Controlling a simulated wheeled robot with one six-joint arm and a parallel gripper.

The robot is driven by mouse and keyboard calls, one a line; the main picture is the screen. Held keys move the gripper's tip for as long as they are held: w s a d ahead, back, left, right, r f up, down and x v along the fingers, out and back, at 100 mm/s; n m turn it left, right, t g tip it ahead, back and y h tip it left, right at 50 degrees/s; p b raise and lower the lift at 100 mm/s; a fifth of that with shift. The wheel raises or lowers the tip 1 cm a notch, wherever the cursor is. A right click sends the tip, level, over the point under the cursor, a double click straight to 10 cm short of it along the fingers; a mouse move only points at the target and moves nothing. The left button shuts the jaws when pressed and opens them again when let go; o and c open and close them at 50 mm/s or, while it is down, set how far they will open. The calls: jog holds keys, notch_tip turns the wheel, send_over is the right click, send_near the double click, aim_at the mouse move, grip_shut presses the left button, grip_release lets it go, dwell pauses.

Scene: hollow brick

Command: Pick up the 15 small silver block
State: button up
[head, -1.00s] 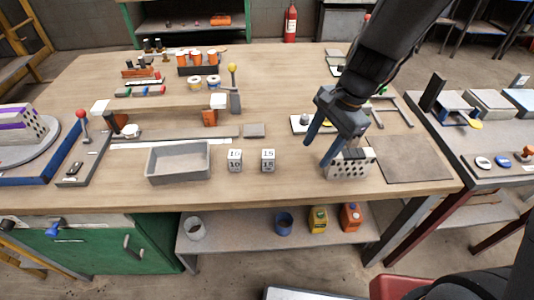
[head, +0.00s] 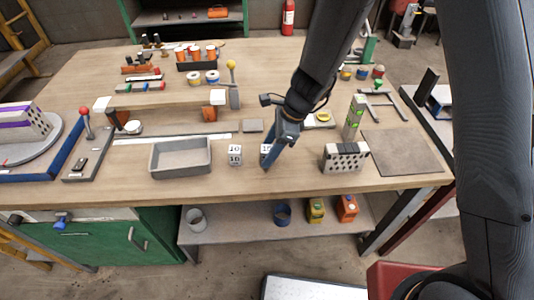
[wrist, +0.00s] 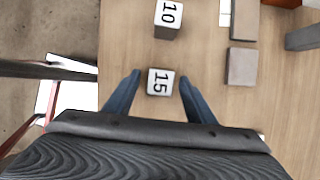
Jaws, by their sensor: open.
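The block marked 15 (wrist: 158,82) is a small silver-white cube on the wooden table, and it lies just ahead of and between my fingers in the wrist view. In the head view the 15 block (head: 264,149) is partly hidden behind my gripper (head: 270,155). My gripper, which also shows in the wrist view (wrist: 158,78), is open with two blue fingers, one on each side of the block, with gaps. A similar block marked 10 (head: 235,154) stands to the left; it is above the 15 block in the wrist view (wrist: 168,18).
A grey tray (head: 181,171) stands left of the blocks. A grey brick with holes (head: 344,164) and a tall piece with green marks (head: 355,116) stand to the right. A flat grey plate (head: 252,126) lies behind. The table's front edge is close.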

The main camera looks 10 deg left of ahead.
jog(key=shift+x, duration=0.85)
grip_shut()
jog(key=shift+r, duration=0.1)
